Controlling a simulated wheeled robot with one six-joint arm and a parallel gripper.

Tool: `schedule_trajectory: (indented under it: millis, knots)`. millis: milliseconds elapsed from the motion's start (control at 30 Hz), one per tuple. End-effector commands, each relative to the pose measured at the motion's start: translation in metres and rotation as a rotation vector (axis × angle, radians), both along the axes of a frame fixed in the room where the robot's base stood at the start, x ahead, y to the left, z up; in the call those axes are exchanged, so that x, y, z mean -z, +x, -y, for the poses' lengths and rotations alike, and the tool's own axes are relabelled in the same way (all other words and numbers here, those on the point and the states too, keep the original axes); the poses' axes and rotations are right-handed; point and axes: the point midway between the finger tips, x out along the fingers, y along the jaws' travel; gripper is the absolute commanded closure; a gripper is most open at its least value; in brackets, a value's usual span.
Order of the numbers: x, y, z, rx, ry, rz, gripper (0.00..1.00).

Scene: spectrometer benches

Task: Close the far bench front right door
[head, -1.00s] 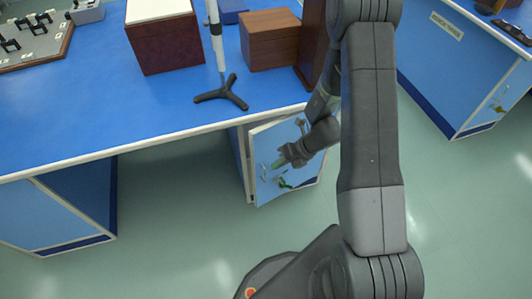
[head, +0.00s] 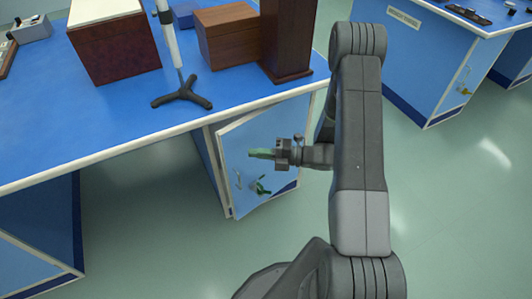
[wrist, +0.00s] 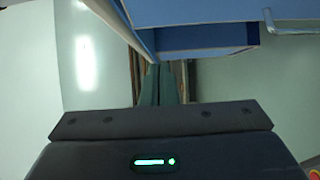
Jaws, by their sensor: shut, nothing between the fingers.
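The blue door (head: 266,150) with a pale edge stands ajar under the near bench in the head view, its left side swung out from the cabinet front. A small handle (head: 238,181) and a green key-like piece (head: 262,187) are on its face. My gripper (head: 254,153) is in front of the door's upper part, shut and empty, its greenish fingers pointing left. I cannot tell whether it touches the door. In the wrist view the shut fingers (wrist: 160,86) point away from the camera, below a blue panel (wrist: 195,12) and a metal bar handle (wrist: 285,25).
The bench top (head: 110,110) carries a dark red box (head: 115,50), a wooden box (head: 227,40), a tall brown case (head: 288,38) and a stand on a tripod foot (head: 182,97). Another blue bench (head: 420,60) stands at the right. Clear floor (head: 460,210) lies between.

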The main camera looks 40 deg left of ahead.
Motion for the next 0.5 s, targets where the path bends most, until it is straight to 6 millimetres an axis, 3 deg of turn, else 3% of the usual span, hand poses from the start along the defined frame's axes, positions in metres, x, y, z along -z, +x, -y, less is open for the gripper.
schedule_trajectory:
  millis: [233, 500]
  knots:
    - [0.0, -0.03, -0.042, -0.004, 0.0, 0.001, 1.0]
    - [0.001, -0.022, -0.073, -0.002, 0.0, 0.001, 1.0]
